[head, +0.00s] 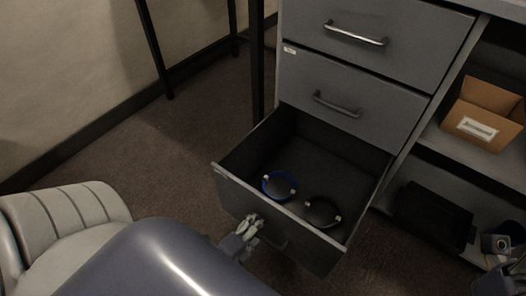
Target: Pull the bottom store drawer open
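The bottom store drawer (226,182) of the grey cabinet is pulled well out, and its inside shows in the head view. A blue ring-shaped item (266,190) and a black ring-shaped item (309,217) lie on its floor. The drawer's handle (275,239) is on the front face, partly hidden. My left gripper (251,231) is at the left part of this handle, against or very near the front; whether its fingers are closed on it is unclear. My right gripper (518,264) shows only partly at the lower right edge, away from the drawer.
Two upper drawers (352,98) are shut. An open cardboard box (484,112) sits on the right shelf, with a black case (433,216) below. A pale padded chair (75,222) stands at lower left. Dark carpet (190,140) is clear left of the drawer.

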